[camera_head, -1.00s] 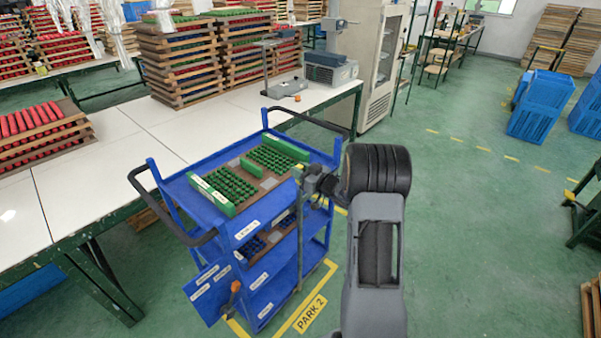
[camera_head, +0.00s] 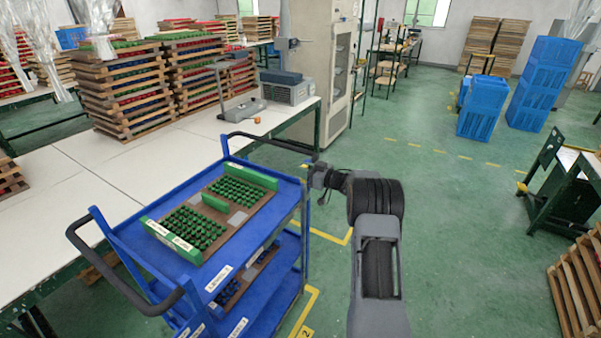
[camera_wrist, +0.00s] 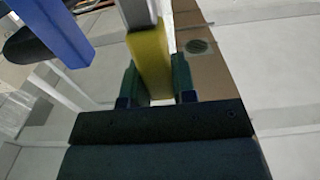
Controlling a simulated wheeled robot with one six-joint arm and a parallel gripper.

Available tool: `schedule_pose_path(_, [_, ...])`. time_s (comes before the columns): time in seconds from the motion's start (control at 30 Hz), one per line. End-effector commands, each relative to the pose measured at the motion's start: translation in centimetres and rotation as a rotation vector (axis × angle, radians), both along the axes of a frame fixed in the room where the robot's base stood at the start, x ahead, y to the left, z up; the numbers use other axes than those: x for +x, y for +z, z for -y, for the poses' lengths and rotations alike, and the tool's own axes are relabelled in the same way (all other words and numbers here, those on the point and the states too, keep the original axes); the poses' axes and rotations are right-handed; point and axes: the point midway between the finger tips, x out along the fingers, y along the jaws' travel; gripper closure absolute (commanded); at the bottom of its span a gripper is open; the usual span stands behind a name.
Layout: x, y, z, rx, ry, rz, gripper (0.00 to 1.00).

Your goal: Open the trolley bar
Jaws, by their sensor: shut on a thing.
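The blue trolley (camera_head: 215,285) stands at the lower left of the head view beside the white table. My gripper (camera_head: 318,182) is at its right side, near the far right corner. In the wrist view, my gripper (camera_wrist: 155,82) has its two dark green fingers on either side of the bar's yellow end (camera_wrist: 149,55) and is shut on it. The bar's grey part (camera_wrist: 137,12) runs up out of the picture. In the head view the held part is too small and hidden to make out.
The trolley carries a wooden tray of green pieces (camera_head: 225,210). A white table (camera_head: 110,160) runs along the left. Blue crates (camera_head: 483,108) stand at the back right, and a wooden pallet stack (camera_head: 575,290) at the lower right. The green floor (camera_head: 460,230) between is clear.

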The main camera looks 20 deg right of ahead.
Motion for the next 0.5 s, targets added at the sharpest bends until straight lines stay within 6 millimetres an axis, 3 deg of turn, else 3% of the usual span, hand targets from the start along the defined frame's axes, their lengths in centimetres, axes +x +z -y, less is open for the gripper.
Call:
schedule_pose_path(0.37, [-0.06, 0.12, 0.52, 0.003, -0.004, 0.003, 1.0])
schedule_pose_path(0.4, [-0.06, 0.12, 0.55, 0.002, -0.005, 0.003, 0.71])
schedule_pose_path(0.5, [-0.07, 0.12, 0.61, 0.002, -0.006, 0.002, 0.61])
